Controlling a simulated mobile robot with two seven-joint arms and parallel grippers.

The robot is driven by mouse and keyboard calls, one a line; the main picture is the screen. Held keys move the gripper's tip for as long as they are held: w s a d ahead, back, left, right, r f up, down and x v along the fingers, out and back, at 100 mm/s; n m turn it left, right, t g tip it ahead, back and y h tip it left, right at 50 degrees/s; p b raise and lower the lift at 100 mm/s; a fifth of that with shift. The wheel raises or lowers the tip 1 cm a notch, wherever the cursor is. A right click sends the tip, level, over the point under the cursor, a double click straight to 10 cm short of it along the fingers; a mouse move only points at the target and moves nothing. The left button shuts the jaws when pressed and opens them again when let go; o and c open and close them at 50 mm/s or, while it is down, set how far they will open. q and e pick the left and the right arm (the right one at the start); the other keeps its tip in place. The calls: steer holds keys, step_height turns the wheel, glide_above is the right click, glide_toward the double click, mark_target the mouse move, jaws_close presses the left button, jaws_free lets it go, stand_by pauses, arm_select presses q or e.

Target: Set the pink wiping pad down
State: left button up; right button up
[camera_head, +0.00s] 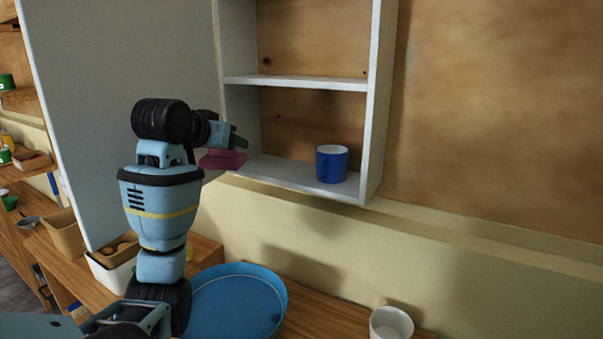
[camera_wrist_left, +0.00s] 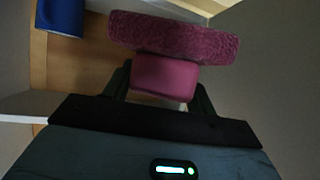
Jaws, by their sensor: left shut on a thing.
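The pink wiping pad (camera_head: 222,159) is held in my left gripper (camera_head: 238,146) in front of the left side of the white wall cabinet (camera_head: 295,175), near the level of its bottom shelf. In the left wrist view the pad (camera_wrist_left: 175,38) shows a fuzzy wide face and a smooth pink grip (camera_wrist_left: 165,76). My left gripper (camera_wrist_left: 160,88) is shut on that grip, with a finger on each side. I cannot tell whether the pad touches the shelf. My right gripper is not in view.
A blue mug (camera_head: 331,165) stands on the bottom shelf towards the right; the shelf left of it is clear. Below, a blue round tray (camera_head: 236,305) and a white cup (camera_head: 391,324) are on the wooden counter (camera_head: 325,308). A large white panel (camera_head: 115,75) stands left.

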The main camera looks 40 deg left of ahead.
arm_select(q)
steer(key=w+a, duration=0.2)
steer(key=w, duration=1.8)
glide_above(277, 165)
steer(key=shift+f, duration=2.95)
steer(key=shift+w+a+f, duration=0.1)
steer(key=shift+w+f, duration=0.15)
steer(key=shift+f, duration=0.2)
steer(key=o, duration=1.1)
steer(key=shift+f, duration=0.15)
steer(key=shift+r, duration=0.2)
steer(key=v, duration=1.2)
